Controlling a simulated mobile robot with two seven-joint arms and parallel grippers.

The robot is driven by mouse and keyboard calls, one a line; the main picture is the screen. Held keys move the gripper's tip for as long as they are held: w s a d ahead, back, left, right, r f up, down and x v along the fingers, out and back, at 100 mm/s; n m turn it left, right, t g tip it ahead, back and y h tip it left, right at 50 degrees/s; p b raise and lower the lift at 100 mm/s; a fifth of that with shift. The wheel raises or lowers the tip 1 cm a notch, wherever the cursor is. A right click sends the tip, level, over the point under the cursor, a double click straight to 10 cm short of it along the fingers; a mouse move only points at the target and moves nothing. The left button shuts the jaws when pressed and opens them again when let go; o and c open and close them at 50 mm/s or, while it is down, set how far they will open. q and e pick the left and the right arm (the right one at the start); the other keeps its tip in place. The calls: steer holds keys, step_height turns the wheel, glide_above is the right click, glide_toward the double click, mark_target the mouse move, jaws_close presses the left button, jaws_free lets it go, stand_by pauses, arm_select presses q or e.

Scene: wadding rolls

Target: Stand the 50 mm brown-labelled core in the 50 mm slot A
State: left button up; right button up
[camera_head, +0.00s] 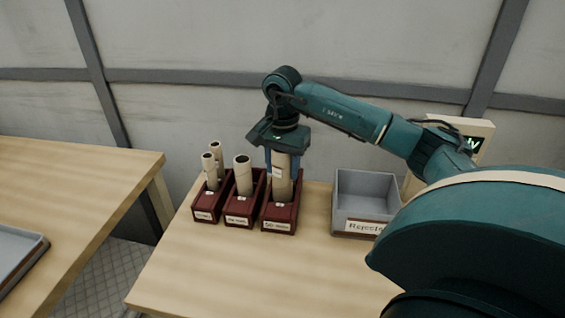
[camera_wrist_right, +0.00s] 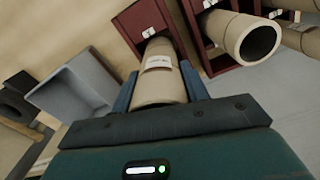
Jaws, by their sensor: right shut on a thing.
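My right gripper (camera_head: 282,172) points down over the right-hand dark red rack (camera_head: 280,227), whose front label seems to read 50 mm. Its blue fingers are shut on a wide tan core (camera_head: 283,187). The core stands roughly upright, with its lower part inside the rack. In the right wrist view the core (camera_wrist_right: 158,88) lies between the fingers and carries a pale label (camera_wrist_right: 159,62); its colour and print are unclear. A small white slot tag (camera_wrist_right: 149,32) shows on the rack beside it. The core's bottom end is hidden. My left gripper is not in view.
Left of this rack stand a middle rack (camera_head: 238,221) with one core (camera_head: 243,177) and a left rack (camera_head: 205,215) with two thinner cores. A grey bin (camera_head: 365,187) stands to the right. The table front (camera_head: 240,275) is clear.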

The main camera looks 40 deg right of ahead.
steer(key=shift+f+b, duration=0.9)
steer(key=shift+f, duration=0.65)
steer(key=o, duration=1.1)
steer(key=shift+c, duration=0.2)
steer(key=shift+r, duration=0.1)
step_height(320, 180, up, 13)
steer(key=shift+p, duration=0.65)
